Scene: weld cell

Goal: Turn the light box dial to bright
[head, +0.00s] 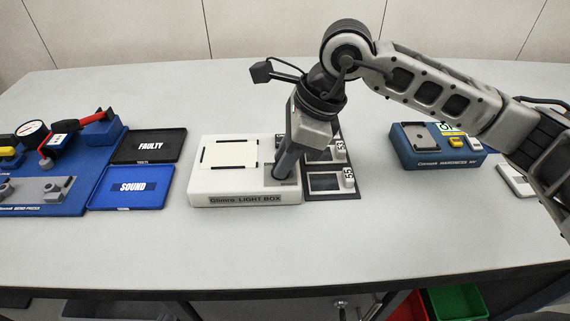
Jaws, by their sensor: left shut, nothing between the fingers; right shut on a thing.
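The light box (245,198) is a white, labelled box in the middle of the table, with a pale lit-looking panel (230,154) on its left top. My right gripper (282,172) comes down from above onto the grey patch at the right of the box top. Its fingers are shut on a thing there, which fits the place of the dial. The fingers hide the dial, so its pointer and setting cannot be read. My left gripper is not in view.
Right beside the box is a dark tray (334,193) with tagged compartments. To the left lie a black FAULTY tray (150,160), a blue SOUND tray (108,200) and a blue bend-press fixture (75,208). A blue hardness unit (440,165) stands right. The front of the table is clear.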

